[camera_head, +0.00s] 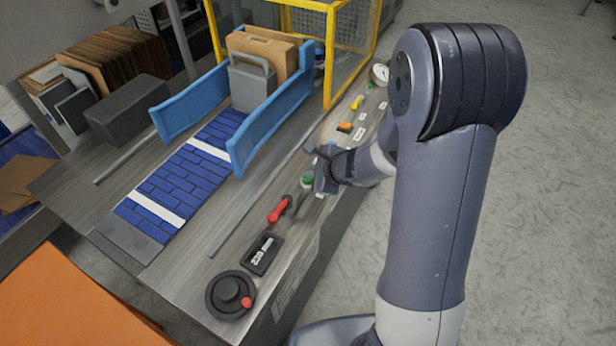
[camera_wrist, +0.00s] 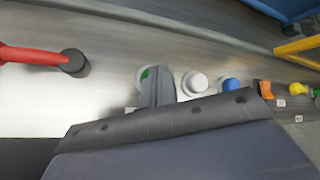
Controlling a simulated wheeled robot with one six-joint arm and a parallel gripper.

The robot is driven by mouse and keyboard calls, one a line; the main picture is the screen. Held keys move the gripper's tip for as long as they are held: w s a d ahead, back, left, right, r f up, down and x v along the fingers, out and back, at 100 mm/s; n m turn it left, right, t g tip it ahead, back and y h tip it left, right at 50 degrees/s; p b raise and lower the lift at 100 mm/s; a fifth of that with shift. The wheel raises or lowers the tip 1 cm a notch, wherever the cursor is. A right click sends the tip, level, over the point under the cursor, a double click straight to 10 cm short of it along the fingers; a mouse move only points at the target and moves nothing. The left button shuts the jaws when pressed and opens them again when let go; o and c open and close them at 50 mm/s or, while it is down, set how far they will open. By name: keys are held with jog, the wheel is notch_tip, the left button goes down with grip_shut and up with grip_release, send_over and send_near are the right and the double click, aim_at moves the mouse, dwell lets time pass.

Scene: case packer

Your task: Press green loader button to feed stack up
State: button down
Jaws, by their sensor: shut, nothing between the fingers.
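The green button (camera_head: 307,181) sits on the sloping control panel, just left of my gripper in the head view. In the wrist view the green button (camera_wrist: 146,73) is mostly hidden behind my fingers, with a green sliver and part of its pale collar showing. My gripper (camera_head: 319,184) is shut and empty, held low over the panel right beside the button. Its closed fingers also show in the wrist view (camera_wrist: 158,84), overlapping the button. I cannot tell whether the fingertips touch it.
A red lever (camera_head: 279,209), a display (camera_head: 262,254) and a black handwheel (camera_head: 230,295) lie nearer along the panel. A white button (camera_wrist: 195,83), blue button (camera_wrist: 231,85), orange switch (camera_head: 344,127) and yellow knob (camera_head: 356,104) lie beyond. Blue guides (camera_head: 268,120) flank the conveyor.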

aim_at(311, 180)
jog(key=shift+f+b, duration=0.3)
jog(key=shift+r, duration=0.15)
dwell(0.5)
jog(key=shift+r+p, duration=0.7)
jog(key=shift+r, duration=0.1)
notch_tip(311, 180, up, 5)
jog(key=p, duration=0.4)
jog(key=shift+f, duration=0.2)
dwell(0.3)
